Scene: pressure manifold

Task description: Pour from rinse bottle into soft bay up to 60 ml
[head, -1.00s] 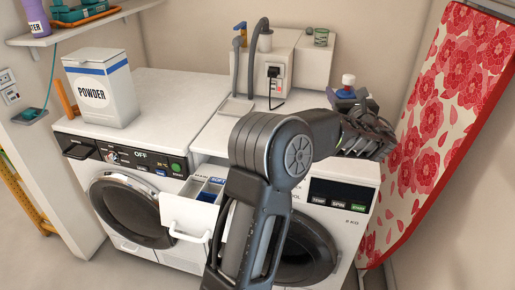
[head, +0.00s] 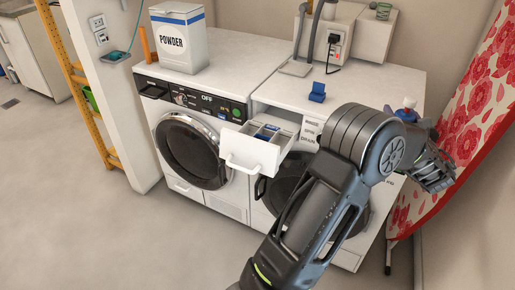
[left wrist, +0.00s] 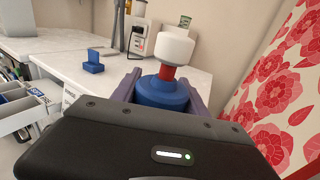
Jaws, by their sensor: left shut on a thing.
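My left gripper (head: 432,160) is shut on the rinse bottle (head: 407,108), beside the right end of the right machine. In the left wrist view the bottle (left wrist: 162,90) has a blue body, red neck and white top, and stands about upright between the fingers (left wrist: 160,97). Its lower part is hidden by my gripper. The open drawer (head: 254,152) juts from the front, left of my arm, with compartments and blue parts inside; it also shows at the left edge of the left wrist view (left wrist: 22,112). My right gripper is out of view.
A blue block-like holder (head: 317,92) sits on the white top. A powder box (head: 178,38) stands on the left machine. A grey hose stand (head: 297,67) and wall box (head: 340,38) are at the back. A red floral ironing board (head: 465,110) leans at the right.

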